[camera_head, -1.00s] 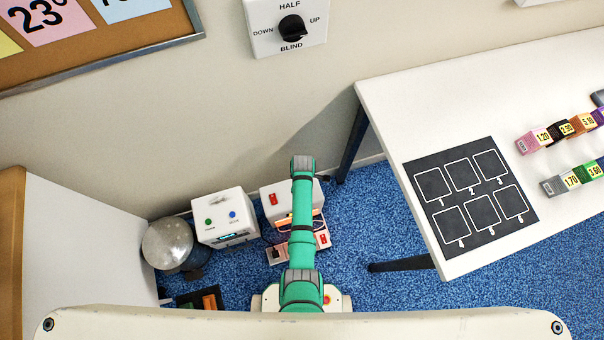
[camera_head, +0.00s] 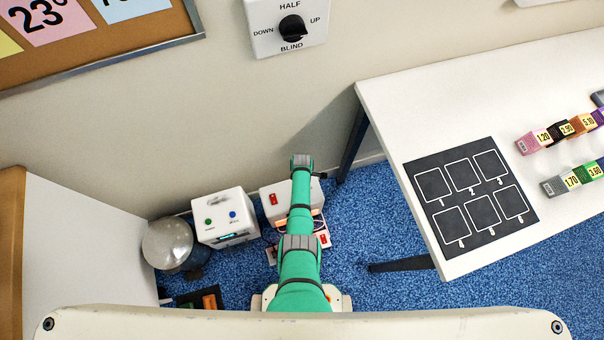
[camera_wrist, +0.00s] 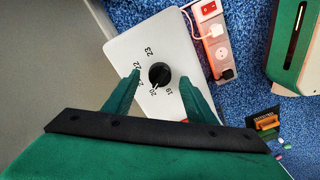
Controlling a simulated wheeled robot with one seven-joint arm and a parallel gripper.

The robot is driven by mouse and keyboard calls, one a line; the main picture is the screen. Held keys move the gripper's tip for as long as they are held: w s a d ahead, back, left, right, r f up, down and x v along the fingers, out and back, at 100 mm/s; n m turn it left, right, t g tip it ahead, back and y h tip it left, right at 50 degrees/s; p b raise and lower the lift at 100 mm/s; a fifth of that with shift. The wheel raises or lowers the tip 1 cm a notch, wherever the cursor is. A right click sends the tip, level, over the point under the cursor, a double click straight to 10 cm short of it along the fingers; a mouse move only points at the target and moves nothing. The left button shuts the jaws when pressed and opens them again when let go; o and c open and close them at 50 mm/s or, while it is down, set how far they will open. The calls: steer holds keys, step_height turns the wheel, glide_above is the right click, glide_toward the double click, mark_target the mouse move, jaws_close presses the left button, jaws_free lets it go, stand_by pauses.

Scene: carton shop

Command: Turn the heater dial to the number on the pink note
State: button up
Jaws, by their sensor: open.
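The pink note (camera_head: 50,20) on the board at the top left reads 23°. The white heater (camera_head: 273,212) stands on the floor by the wall, partly behind my arm, and its top fills the middle of the wrist view (camera_wrist: 134,48). Its black dial (camera_wrist: 159,73) has numbers 19 to 23 around it, and its white mark points near 20. My gripper (camera_wrist: 160,78) is open, one finger on each side of the dial with gaps between. In the head view my arm hides the dial and the fingers.
A white box with green and blue buttons (camera_head: 222,205) and a silver dome (camera_head: 168,243) stand left of the heater. A power strip (camera_wrist: 218,45) lies beside it. A white table (camera_head: 420,110) is at right. A blind switch (camera_head: 291,27) is on the wall.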

steer(key=shift+f, duration=1.05)
steer(key=c, duration=1)
steer(key=shift+c, duration=0.2)
